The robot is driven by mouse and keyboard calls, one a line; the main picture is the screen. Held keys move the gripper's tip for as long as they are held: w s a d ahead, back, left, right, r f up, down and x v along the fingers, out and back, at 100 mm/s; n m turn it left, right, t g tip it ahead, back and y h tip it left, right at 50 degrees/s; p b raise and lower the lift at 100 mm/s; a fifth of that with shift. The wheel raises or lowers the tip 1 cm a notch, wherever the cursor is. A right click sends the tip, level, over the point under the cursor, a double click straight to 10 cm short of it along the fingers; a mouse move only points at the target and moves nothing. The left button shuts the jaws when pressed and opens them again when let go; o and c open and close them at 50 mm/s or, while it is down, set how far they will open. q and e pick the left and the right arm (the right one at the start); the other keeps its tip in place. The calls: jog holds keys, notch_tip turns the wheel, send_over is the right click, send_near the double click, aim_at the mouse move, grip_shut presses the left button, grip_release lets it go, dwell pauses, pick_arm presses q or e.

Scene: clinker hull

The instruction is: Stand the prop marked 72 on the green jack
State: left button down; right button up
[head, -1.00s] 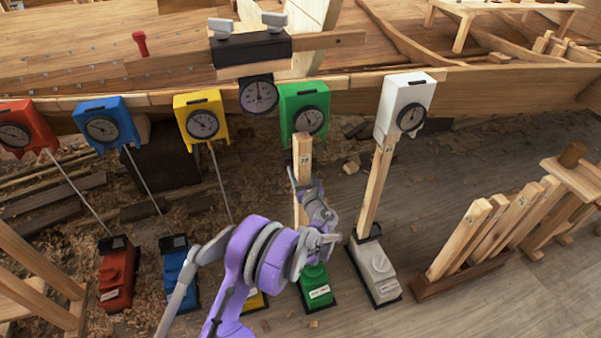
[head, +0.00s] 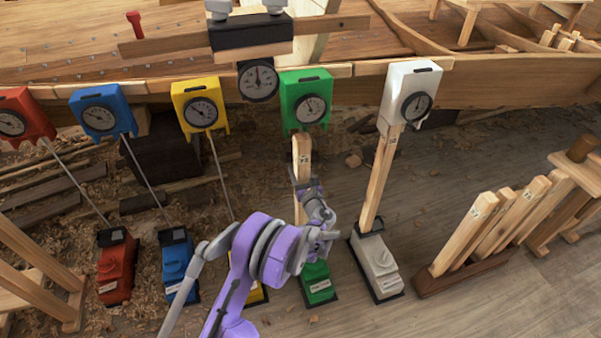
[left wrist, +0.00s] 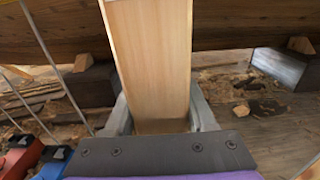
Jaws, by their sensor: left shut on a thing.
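My left gripper (head: 308,192) is shut on a pale square wooden prop (head: 302,153), held upright. In the left wrist view the prop (left wrist: 152,60) rises between the grey fingers. Its mark is too small to read surely. The green jack (head: 318,285) stands on the floor below the gripper, partly behind my arm. The prop's foot is hidden, so I cannot tell whether it touches the jack. The green gauge box (head: 306,100) on the hull is just above the prop's top. My right gripper is not in view.
To the right a prop (head: 379,180) stands on the white jack (head: 376,265) under a white gauge box (head: 410,92). A rack (head: 465,277) holds several props further right. Red (head: 116,268) and blue (head: 178,263) jacks stand left, with thin rods above. The hull (head: 480,85) spans behind.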

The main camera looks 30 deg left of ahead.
aim_at(303, 180)
pick_arm(q)
jog(key=b+x, duration=0.1)
jog(key=x, duration=0.5)
jog(key=shift+w+a+b, duration=0.2)
jog(key=shift+b, duration=0.1)
dwell(0.5)
jog(key=shift+f, duration=0.45)
dwell(0.4)
jog(key=shift+w+a+b, duration=0.1)
jog(key=shift+a+b, duration=0.05)
jog(key=shift+b, duration=0.2)
dwell(0.3)
jog(key=shift+c, duration=0.7)
grip_release()
jog(key=p+v, duration=0.2)
jog(key=v, duration=0.8)
jog(key=shift+d, duration=0.2)
jog(key=shift+s+d, duration=0.1)
jog(key=shift+s, duration=0.15)
